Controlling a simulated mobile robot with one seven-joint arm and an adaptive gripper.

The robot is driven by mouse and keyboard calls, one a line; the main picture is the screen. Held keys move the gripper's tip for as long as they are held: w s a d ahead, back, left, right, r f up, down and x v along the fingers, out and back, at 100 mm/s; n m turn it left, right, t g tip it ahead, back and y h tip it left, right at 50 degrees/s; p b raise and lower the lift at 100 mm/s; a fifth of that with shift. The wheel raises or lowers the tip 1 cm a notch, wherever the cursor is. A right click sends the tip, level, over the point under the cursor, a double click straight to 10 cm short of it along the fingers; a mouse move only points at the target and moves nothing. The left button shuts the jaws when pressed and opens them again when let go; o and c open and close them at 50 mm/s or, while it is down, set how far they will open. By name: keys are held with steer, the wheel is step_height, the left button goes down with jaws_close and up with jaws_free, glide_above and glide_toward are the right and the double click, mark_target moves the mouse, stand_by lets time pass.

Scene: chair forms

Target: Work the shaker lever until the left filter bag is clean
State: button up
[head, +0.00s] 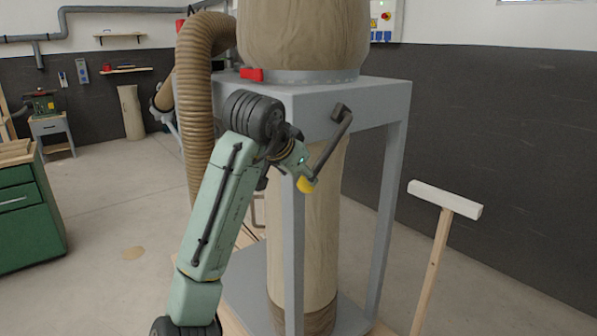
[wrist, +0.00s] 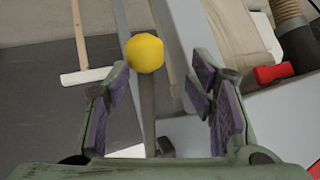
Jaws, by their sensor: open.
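The shaker lever (head: 331,147) is a dark cranked bar on the right of the grey frame, hanging down to a yellow knob (head: 306,186). My gripper (head: 300,174) is at the knob end. In the wrist view my open gripper (wrist: 160,88) has the yellow knob (wrist: 145,53) and lever bar (wrist: 148,105) between its fingers, nearer the left finger, with gaps visible on both sides. A beige-brown upper filter bag (head: 303,32) stands on the frame, its top cut off. How dirty it is, I cannot tell.
The grey frame (head: 350,97) stands around a lower bag (head: 322,225). A ribbed hose (head: 197,100) runs down its left side. A red part (head: 251,74) sits at the upper bag's collar. A white-headed push broom (head: 445,200) stands at right.

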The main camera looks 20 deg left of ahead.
steer(key=shift+a, duration=0.1)
steer(key=v, duration=0.8)
steer(key=shift+r, duration=0.1)
steer(key=shift+c, duration=0.5)
